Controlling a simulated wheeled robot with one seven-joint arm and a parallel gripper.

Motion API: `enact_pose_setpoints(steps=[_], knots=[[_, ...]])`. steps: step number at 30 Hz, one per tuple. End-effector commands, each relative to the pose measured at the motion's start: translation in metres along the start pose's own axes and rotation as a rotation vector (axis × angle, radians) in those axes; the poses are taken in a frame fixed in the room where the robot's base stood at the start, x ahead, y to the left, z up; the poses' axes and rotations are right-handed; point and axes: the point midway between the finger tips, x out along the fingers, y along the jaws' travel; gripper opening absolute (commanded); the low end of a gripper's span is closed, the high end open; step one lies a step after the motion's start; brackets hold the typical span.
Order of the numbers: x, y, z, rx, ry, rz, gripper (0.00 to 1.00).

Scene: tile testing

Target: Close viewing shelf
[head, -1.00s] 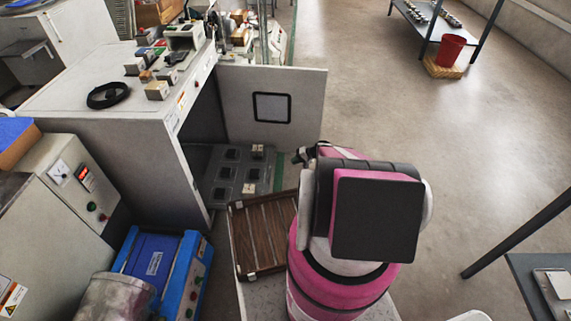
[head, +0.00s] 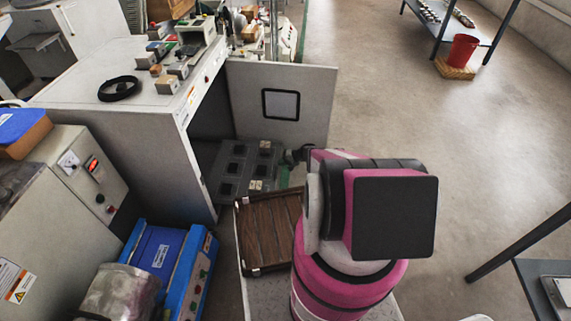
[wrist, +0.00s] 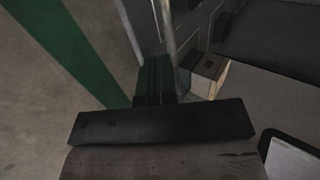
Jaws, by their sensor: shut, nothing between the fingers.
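The viewing shelf (head: 225,196) is a dark grey tray pulled out of the low opening of the white cabinet (head: 150,125). It carries several black squares and small pale blocks. My gripper (head: 296,155) is small and partly hidden by my arm in the head view, at the right end of the shelf, beside the open door. In the wrist view my gripper (wrist: 155,75) has its dark fingers together and empty, beside the shelf's edge. A pale block (wrist: 203,76) on the shelf is just right of the fingers. Whether the fingers touch the shelf is unclear.
The cabinet door (head: 310,110) with a framed window stands open behind the shelf. A brown slatted wooden tray (head: 268,232) lies in front, close to my arm. A blue machine (head: 160,250) stands at lower left. Open floor (head: 400,110) lies to the right.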

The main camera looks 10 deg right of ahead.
Motion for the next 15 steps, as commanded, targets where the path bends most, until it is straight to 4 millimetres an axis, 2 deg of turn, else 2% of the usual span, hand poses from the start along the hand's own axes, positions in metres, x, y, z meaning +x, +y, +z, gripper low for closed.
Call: enact_pose_setpoints(steps=[10, 15], knots=[[0.001, -0.001, 0.000, 0.000, 0.000, 0.000, 0.00], [0.010, -0.007, 0.000, 0.000, -0.001, 0.000, 0.00]])
